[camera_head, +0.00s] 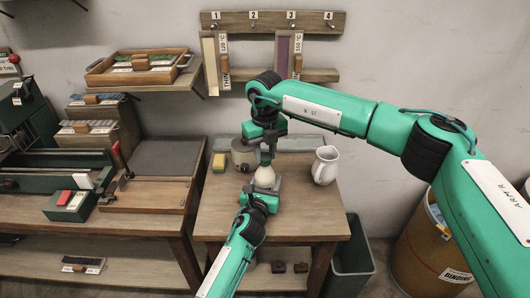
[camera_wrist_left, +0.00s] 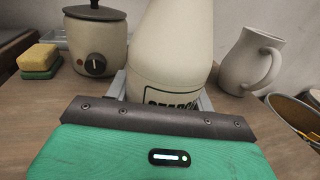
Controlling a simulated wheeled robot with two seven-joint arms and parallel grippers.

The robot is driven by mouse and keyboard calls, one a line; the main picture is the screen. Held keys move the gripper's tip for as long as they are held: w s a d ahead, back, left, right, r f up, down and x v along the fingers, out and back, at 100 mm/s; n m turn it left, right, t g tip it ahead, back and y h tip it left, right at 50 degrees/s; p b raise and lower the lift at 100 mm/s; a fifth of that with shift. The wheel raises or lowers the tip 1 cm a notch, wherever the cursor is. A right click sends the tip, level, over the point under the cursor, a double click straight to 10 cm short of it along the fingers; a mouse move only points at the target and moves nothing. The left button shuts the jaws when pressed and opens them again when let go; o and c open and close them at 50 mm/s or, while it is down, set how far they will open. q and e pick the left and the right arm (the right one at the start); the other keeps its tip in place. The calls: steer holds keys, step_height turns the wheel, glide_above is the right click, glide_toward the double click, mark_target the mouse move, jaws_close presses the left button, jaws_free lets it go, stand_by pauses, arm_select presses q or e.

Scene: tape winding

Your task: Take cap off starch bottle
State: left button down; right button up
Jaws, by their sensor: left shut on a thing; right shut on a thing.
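The starch bottle (camera_head: 264,177) stands upright on the small wooden table, cream-white with a narrowing top. In the left wrist view the bottle (camera_wrist_left: 175,50) fills the middle, and its dark-lettered label is partly hidden behind the gripper. My left gripper (camera_head: 262,188) is shut around the bottle's lower body from the front. My right gripper (camera_head: 266,153) comes down from above and is shut at the bottle's top, on the cap. The cap itself is mostly hidden by the fingers. I cannot tell whether it is still seated on the neck.
A white jug (camera_head: 325,166) stands right of the bottle. A cooker pot (camera_head: 243,154) stands behind it to the left, beside sponges (camera_head: 219,162). A workbench (camera_head: 150,196) is at left. A bin (camera_head: 352,250) and a barrel (camera_head: 425,250) stand at right.

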steer(key=n, duration=1.2)
steer(key=shift+n, duration=0.3)
steer(key=n, duration=0.6)
steer(key=shift+r, duration=0.1)
steer(key=n, duration=0.4)
steer(key=shift+n, duration=0.4)
steer(key=n, duration=0.4)
steer(key=shift+n, duration=0.3)
steer(key=n, duration=0.3)
